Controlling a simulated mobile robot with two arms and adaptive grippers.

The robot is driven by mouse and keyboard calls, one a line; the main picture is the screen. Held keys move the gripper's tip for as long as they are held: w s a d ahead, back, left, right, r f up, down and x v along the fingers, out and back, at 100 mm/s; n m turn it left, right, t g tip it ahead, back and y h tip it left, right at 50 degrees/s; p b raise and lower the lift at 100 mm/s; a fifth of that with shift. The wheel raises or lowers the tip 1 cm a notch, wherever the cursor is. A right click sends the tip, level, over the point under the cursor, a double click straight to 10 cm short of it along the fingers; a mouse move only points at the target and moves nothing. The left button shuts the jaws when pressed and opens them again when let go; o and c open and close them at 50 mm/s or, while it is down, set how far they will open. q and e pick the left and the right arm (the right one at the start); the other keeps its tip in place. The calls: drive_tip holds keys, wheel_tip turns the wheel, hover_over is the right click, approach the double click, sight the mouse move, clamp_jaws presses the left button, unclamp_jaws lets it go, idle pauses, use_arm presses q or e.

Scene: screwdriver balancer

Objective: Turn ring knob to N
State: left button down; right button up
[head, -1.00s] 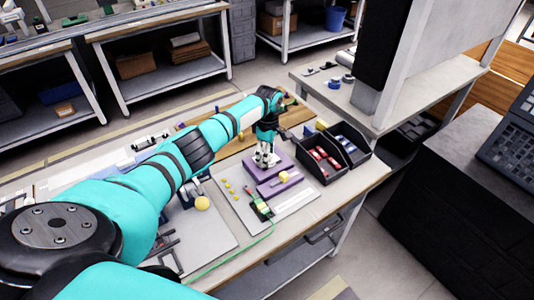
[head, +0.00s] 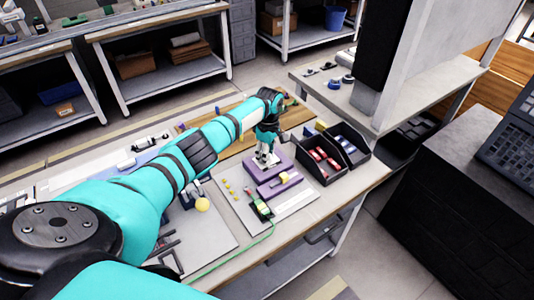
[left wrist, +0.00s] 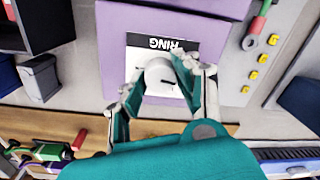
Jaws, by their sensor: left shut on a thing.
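The ring knob (left wrist: 159,76) is a pale round knob with a short dark line on its face. It sits on a white plate with a black strip reading RING (left wrist: 165,44), upside down in the left wrist view. The plate is on a purple block (left wrist: 195,20), which also shows in the head view (head: 250,170). My left gripper (left wrist: 158,80) has one finger on each side of the knob and is shut on it. In the head view my left gripper (head: 265,158) reaches down over the purple block. Any letters around the knob are hidden or too small to read. My right gripper is not in view.
Black bins (head: 321,158) with red and blue parts stand just right of the block. In front lie a second purple block (head: 270,190), a green and black screwdriver (head: 262,209) with a green cable, and several yellow pieces (head: 230,189). Bare grey board lies front right.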

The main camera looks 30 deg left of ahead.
use_arm(q)
drive_tip(key=m+p, duration=0.1)
drive_tip(key=m, duration=0.3)
drive_tip(key=shift+d+r, duration=0.1)
drive_tip(key=m+p, duration=0.1)
drive_tip(key=m, duration=0.4)
drive_tip(key=m+p, duration=0.1)
drive_tip(key=m, duration=0.2)
drive_tip(key=shift+w+m+y, duration=0.1)
drive_tip(key=shift+m+y, duration=0.2)
drive_tip(key=m+p, duration=0.1)
drive_tip(key=m, duration=0.3)
drive_tip(key=shift+m+t, duration=0.3)
drive_tip(key=m, duration=0.4)
drive_tip(key=shift+m, duration=0.3)
drive_tip(key=m, duration=0.9)
drive_tip(key=shift+t, duration=0.3)
drive_tip(key=shift+m, duration=1.7)
